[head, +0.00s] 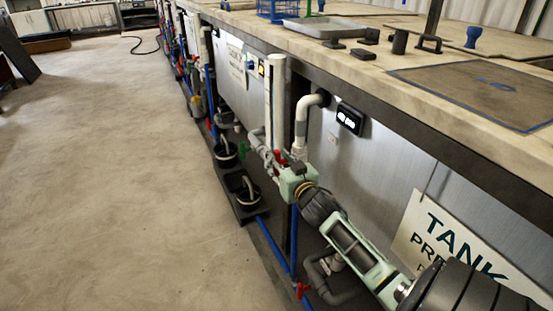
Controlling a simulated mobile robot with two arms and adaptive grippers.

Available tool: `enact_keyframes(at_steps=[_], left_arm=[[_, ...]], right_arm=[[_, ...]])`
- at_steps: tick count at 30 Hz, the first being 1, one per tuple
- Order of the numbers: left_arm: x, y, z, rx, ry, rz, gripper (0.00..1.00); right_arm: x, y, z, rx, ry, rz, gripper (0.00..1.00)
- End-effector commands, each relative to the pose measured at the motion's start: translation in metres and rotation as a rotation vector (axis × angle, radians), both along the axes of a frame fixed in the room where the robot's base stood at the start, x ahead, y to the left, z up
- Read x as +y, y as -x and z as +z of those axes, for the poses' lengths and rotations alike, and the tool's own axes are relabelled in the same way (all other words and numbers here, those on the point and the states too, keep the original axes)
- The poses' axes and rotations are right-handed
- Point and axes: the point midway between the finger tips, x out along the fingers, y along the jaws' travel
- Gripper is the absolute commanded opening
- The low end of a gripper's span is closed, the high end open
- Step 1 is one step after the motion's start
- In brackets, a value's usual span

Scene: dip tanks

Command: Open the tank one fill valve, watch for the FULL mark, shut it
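My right gripper (293,168) reaches in from the bottom right to the pipework on the tank fronts. Its tip is at a red valve handle (280,157), which is partly hidden behind it. I cannot tell whether the fingers touch the handle or how far they are open. A pale upright tube (276,100) stands just behind; no FULL mark is readable on it. A hanging sign (443,245) reads "TANK" and "PRE", with the rest cut off by my arm. My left gripper is not in view.
A grey elbow pipe (301,125) and a small lit display (349,118) are near the gripper. Another red handle (302,290) is low on blue pipe. Black buckets (243,188) stand below. The worktop edge (420,130) overhangs at right. The floor (120,190) at left is clear.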

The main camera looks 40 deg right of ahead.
Motion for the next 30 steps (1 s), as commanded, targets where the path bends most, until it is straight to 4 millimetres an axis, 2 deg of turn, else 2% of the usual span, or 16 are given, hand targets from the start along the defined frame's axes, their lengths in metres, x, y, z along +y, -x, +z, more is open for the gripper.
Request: enact_keyframes(at_steps=[4,13,26,30], left_arm=[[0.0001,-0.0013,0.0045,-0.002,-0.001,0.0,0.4],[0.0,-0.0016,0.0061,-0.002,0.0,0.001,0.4],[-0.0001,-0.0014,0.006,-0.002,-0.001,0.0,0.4],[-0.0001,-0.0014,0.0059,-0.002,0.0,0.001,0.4]], right_arm=[[-0.0035,-0.01,0.0,0.001,0.002,-0.001,0.38],[-0.0039,-0.0121,0.0,0.001,0.002,0.0,0.38],[-0.0039,-0.0118,-0.0002,0.002,0.002,0.0,0.01],[-0.0039,-0.0118,-0.0003,0.001,0.001,0.0,0.0]])
